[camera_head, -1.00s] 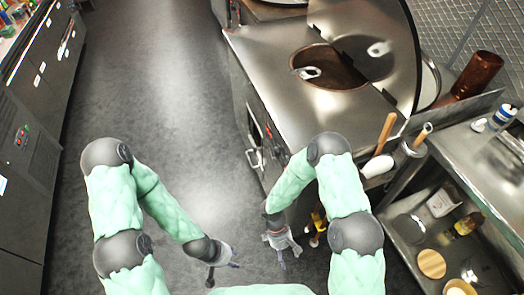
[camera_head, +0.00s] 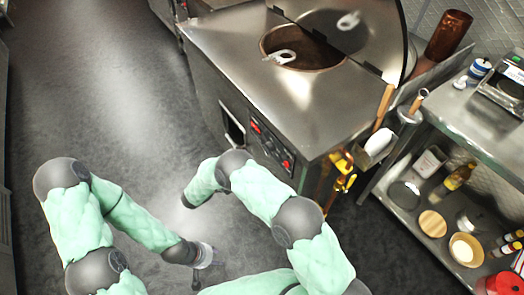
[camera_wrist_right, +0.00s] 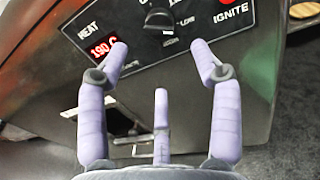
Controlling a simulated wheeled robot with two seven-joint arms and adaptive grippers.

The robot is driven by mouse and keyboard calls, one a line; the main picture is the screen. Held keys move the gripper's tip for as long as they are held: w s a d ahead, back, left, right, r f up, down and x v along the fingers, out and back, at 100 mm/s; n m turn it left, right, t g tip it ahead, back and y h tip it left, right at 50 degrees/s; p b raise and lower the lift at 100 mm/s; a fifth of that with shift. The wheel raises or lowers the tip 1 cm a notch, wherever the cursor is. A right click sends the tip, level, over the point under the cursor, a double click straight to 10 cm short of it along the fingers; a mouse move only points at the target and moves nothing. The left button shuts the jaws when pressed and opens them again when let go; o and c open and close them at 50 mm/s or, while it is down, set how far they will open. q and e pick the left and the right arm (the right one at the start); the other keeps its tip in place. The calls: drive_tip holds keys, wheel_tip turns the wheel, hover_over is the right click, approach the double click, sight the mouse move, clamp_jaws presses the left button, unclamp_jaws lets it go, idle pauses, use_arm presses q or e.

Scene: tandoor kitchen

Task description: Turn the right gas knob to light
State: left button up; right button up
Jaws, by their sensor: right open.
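In the right wrist view a dark control panel (camera_wrist_right: 185,30) shows the words HEAT, LOW and IGNITE and a red display (camera_wrist_right: 103,45). A black knob (camera_wrist_right: 159,20) sits near the top middle. My right gripper (camera_wrist_right: 160,48) is open and empty, with its fingertips spread in front of the panel below the knob. In the head view the panel (camera_head: 270,147) is on the oven's front, with small red parts; I cannot tell which is the right knob. My right gripper is hidden there. My left gripper (camera_head: 207,258) hangs low over the floor; its jaws are too small to read.
The steel tandoor counter (camera_head: 240,50) has a round opening (camera_head: 300,50) with a raised lid (camera_head: 375,30). A yellow valve (camera_head: 343,170) is at its right corner. A steel shelf unit (camera_head: 470,125) with jars and bowls stands right. The floor (camera_head: 90,90) at left is clear.

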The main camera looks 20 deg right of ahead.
sight(268, 148)
drive_tip(key=b+x, duration=0.2)
drive_tip(key=x, duration=0.7)
drive_tip(key=shift+w+d, duration=0.1)
drive_tip(key=shift+d, duration=0.25)
drive_tip(key=shift+c, duration=0.3)
drive_tip(key=shift+f, duration=0.1)
drive_tip(key=c, duration=1.1)
